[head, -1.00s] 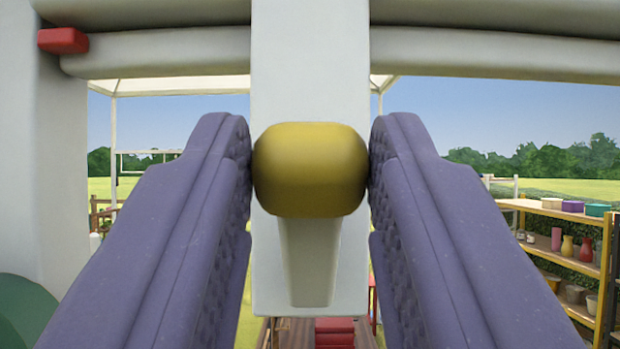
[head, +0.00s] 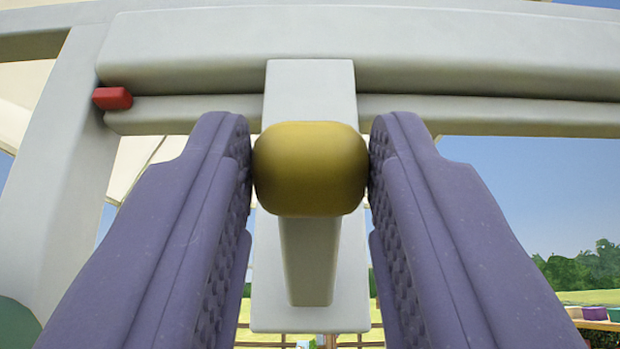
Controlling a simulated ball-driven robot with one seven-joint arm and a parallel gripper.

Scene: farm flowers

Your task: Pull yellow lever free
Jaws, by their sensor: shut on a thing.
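The yellow lever (head: 310,168) is a rounded, dull yellow knob in the middle of the head view. My gripper (head: 310,170) has a purple finger on each side of it, pressed against its left and right ends. A pale grey tapered stem (head: 310,255) shows below the knob. Behind it hangs a pale upright plate (head: 310,90), which reaches up in front of the horizontal beams. I cannot see how the lever joins the plate, as the knob hides it.
Thick pale beams (head: 440,50) run across the top. A pale post (head: 70,170) stands at the left, with a small red block (head: 112,98) beside it at a beam's end. Shelf pots (head: 594,313) show at the lower right. Open sky and trees lie behind.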

